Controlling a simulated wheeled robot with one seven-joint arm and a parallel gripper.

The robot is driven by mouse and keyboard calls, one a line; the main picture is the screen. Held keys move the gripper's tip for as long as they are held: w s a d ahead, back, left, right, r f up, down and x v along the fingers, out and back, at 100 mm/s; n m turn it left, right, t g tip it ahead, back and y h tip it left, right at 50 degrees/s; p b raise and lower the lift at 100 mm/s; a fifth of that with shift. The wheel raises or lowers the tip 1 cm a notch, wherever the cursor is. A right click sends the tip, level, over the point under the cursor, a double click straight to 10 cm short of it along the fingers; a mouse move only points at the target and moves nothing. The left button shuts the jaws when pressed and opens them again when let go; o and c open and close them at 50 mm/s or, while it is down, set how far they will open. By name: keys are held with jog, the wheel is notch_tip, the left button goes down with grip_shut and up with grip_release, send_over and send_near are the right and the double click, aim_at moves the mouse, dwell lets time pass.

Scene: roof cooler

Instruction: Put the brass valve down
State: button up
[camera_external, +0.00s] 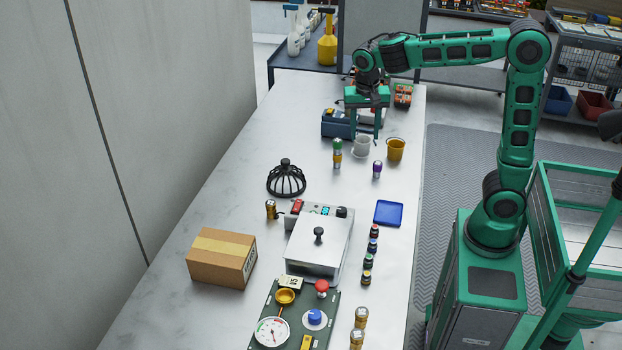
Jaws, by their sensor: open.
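My gripper (365,136) is open, with its fingers pointing down at the far part of the white counter (220,180). Its fingertips are over or just behind a white cup (362,147) on a saucer; I cannot tell if they touch it. I see nothing clearly held between the fingers. No thing is plainly the brass valve. A small brass-and-dark piece (271,209) stands left of the steel box, far from my gripper. A brass-coloured round part (285,296) sits on the green panel (331,300) at the front. Both are too small to name surely.
A black cage (286,180), a lidded steel box (318,250), a blue tray (388,213) and a carton (221,259) stand nearer. The counter's left side is mostly clear.

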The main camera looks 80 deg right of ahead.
jog(key=s+d+f+n, duration=0.1)
jog(key=s+f+n, duration=0.2)
jog(key=s, duration=0.6)
jog(key=s+d+f+n+y, duration=0.1)
jog(key=s+f+n, duration=0.2)
jog(key=s, duration=0.6)
jog(key=s+d+f+n, duration=0.1)
jog(key=s+f+n, duration=0.1)
jog(key=s, duration=0.8)
jog(key=shift+f+n+y, duration=0.3)
jog(key=shift+f+n, duration=0.1)
jog(key=shift+f, duration=0.15)
jog(key=shift+w, duration=0.15)
